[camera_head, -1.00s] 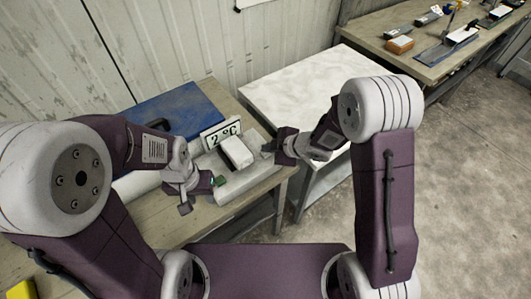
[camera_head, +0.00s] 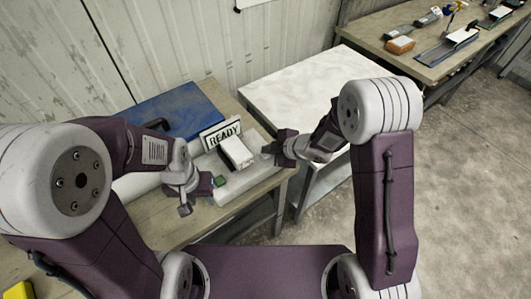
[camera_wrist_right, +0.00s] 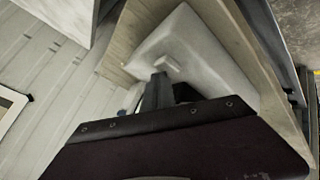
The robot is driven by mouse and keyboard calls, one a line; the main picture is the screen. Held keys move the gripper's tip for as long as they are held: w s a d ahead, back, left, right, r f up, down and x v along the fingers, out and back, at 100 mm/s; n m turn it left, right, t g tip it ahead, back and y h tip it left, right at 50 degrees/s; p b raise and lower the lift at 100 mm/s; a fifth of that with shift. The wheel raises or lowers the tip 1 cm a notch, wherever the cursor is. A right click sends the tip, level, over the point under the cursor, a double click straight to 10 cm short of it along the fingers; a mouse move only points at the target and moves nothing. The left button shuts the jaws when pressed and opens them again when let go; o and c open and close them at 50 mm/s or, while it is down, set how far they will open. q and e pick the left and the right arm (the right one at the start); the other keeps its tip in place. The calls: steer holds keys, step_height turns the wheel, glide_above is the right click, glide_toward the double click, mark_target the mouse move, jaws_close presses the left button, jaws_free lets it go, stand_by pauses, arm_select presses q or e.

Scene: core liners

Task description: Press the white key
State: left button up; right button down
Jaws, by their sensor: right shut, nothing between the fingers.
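A pale device (camera_head: 255,178) stands on the wooden bench, with a sign (camera_head: 221,133) that reads "READY" and a white block (camera_head: 236,150) on top. A green key (camera_head: 220,181) is at its left front, beside my left gripper (camera_head: 203,190); I cannot tell whether that gripper's fingers are apart. My right gripper (camera_head: 269,149) is shut and empty at the device's right side. In the right wrist view, a small white key (camera_wrist_right: 168,64) sits on the pale base, just beyond the right fingertips (camera_wrist_right: 158,82). I cannot tell whether they touch it.
A blue case (camera_head: 180,108) lies behind the device on the wooden bench. A white-topped table (camera_head: 290,85) stands to the right. Another bench (camera_head: 440,65) with several objects is at the back right. The floor at right is clear.

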stand_by(0.4)
steer(key=shift+r+p, duration=0.85)
steer(key=shift+p, duration=0.05)
step_height(320, 180, up, 5)
steer(key=p, duration=0.5)
stand_by(0.4)
